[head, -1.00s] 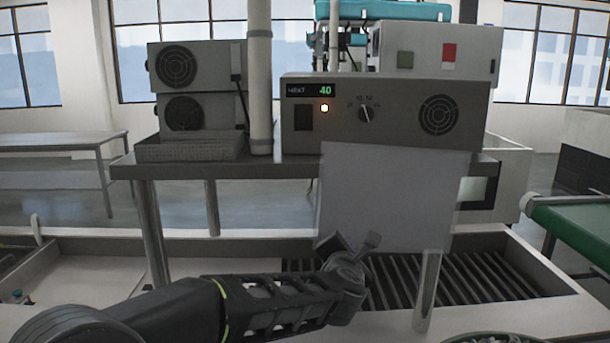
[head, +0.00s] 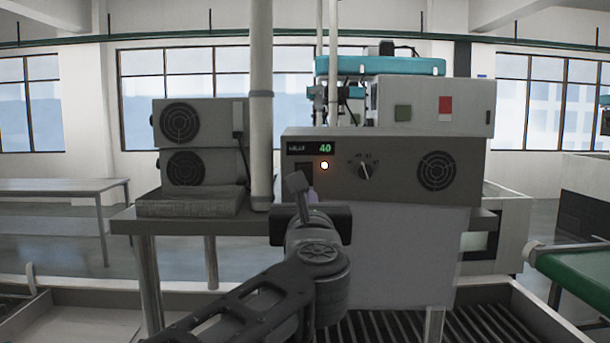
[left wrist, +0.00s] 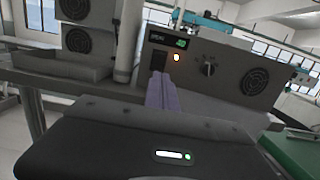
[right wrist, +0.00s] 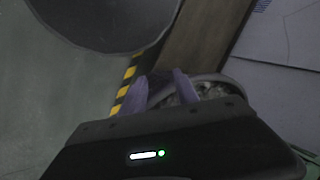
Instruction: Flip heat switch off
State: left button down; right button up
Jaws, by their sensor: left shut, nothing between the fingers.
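The grey heat control box (head: 385,190) stands on the shelf, with a green 40 on its display (head: 326,149) and a lit orange lamp (head: 324,165). The dark heat switch (head: 304,172) is left of and below the lamp, partly covered by my left gripper in the head view. It also shows in the left wrist view (left wrist: 159,60). My left gripper (head: 312,194) is shut and empty, its purple fingers (left wrist: 161,92) pointing at the panel just below the switch. Contact cannot be told. My right gripper (right wrist: 161,90) has its fingers apart, seen only in the right wrist view.
A dial (head: 365,171) and a fan grille (head: 436,171) are right of the switch. A white post (head: 261,110) and two stacked fan units (head: 200,145) stand to the left. A curved rim with grey contents (right wrist: 205,88) is close beyond the right fingers.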

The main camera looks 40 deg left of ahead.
aim_at(305, 171)
pick_arm(q)
jog(key=p+x, duration=0.4)
jog(key=x, duration=0.8)
jog(key=shift+w+a+r+p, duration=0.1)
jog(key=shift+w+a+p, duration=0.1)
jog(key=shift+p, duration=0.1)
jog(key=shift+w+a, duration=0.1)
jog(key=shift+w, duration=0.1)
